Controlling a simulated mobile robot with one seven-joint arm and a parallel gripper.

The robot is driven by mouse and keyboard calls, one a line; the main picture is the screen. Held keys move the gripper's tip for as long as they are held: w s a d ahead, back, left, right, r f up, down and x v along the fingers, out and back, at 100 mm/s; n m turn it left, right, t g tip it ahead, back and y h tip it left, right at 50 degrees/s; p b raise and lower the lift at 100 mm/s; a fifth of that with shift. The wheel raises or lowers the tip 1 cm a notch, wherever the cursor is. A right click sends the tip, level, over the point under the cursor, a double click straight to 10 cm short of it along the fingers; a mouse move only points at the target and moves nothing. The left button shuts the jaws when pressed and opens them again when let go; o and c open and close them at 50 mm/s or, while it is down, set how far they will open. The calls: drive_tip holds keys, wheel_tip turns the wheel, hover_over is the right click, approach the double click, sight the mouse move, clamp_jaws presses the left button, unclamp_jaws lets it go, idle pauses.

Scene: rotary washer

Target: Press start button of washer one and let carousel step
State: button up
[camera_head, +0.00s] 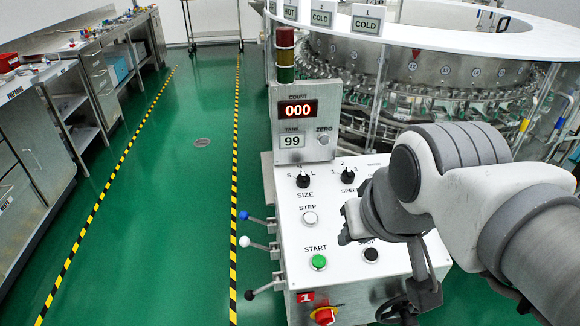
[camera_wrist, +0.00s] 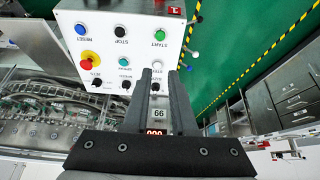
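The washer's control box (camera_head: 345,268) carries a red plate marked 1 (camera_head: 305,297) on its lower front. The green START button (camera_head: 319,262) is at the lower left of its panel, below the white STEP button (camera_head: 310,218). START also shows in the wrist view (camera_wrist: 160,35), beyond my fingertips. My gripper (camera_head: 347,225) is over the panel, right of STEP and above START, and partly covers the STOP label. In the wrist view my gripper (camera_wrist: 159,72) has a gap between its fingers, with nothing held. The carousel (camera_head: 440,75) stands behind, partly hidden by my arm.
A display (camera_head: 297,110) reads 000, with 99 below it. The signal tower (camera_head: 285,55) looks unlit. Several levers (camera_head: 247,217) stick out left of the box. A red emergency knob (camera_head: 325,315) is low in front. Green floor (camera_head: 185,200) lies clear between striped lines; steel benches (camera_head: 30,150) stand left.

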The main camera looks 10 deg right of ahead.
clamp_jaws()
idle(1.2)
